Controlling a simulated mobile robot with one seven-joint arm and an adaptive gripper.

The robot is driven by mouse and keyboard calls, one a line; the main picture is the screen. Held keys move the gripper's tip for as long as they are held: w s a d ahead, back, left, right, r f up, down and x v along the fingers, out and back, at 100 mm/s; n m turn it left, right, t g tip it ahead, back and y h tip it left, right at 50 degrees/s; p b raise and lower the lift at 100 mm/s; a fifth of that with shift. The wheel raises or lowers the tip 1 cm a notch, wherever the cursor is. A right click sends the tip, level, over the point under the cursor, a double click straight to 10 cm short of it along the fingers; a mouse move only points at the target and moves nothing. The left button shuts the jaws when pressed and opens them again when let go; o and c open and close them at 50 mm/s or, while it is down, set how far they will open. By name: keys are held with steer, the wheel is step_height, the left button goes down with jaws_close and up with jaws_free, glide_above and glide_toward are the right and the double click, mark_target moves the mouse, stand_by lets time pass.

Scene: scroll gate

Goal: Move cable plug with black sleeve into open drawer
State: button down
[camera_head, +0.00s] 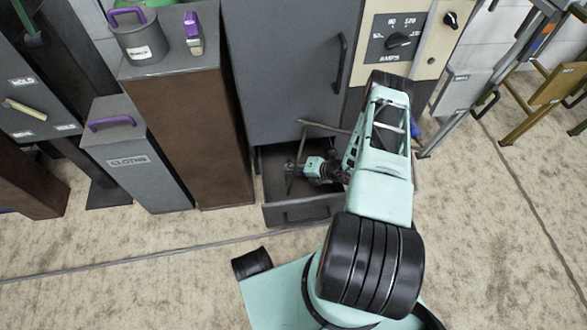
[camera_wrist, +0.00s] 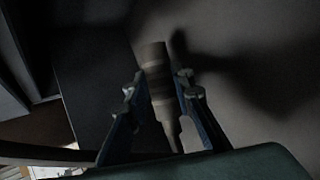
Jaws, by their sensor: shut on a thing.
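The open drawer (camera_head: 300,212) is pulled out at the bottom of the tall grey cabinet, and its dark interior shows in the head view. My gripper (camera_head: 291,168) is over the drawer opening, at or inside it; the exact depth is hard to judge. In the wrist view my gripper (camera_wrist: 156,105) is shut on the cable plug (camera_wrist: 155,68), a greyish cylinder with a darker band, held between the two fingers. It casts a shadow on a grey surface. In the head view the plug is too small and dark to make out.
The grey cabinet (camera_head: 290,70) rises directly behind the drawer. A brown-sided cabinet (camera_head: 190,125) and a bin labelled cloths (camera_head: 135,160) stand to the left. A panel marked amps (camera_head: 395,45) and a metal frame (camera_head: 470,90) are to the right. Floor in front is mostly clear.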

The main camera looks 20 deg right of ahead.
steer(key=shift+f, duration=0.25)
steer(key=c, duration=1.7)
jaws_free()
steer(key=shift+o, duration=0.2)
steer(key=shift+r, duration=0.55)
steer(key=p+v, duration=0.4)
steer(key=v, duration=0.8)
